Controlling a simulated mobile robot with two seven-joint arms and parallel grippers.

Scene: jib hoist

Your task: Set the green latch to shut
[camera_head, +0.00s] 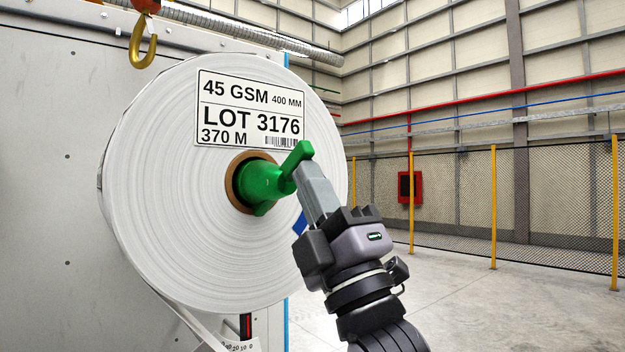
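The green latch (297,159) is a short lever on the green hub (263,182) at the middle of a big white roll (160,215). The lever sticks out to the right and tilts up. My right gripper (305,172) comes from the lower right, with its grey fingertips at the lever, touching it or very close. The fingers look close together, and I cannot tell if they grip the lever. A blue piece (299,222) shows beside the fingers. My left gripper is not in view.
A yellow hook (142,42) hangs at the upper left, above the roll. A label (251,110) is on the roll's face. A grey machine panel (50,180) stands behind it. Yellow posts (493,205) and mesh fencing stand at the right, with open floor before them.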

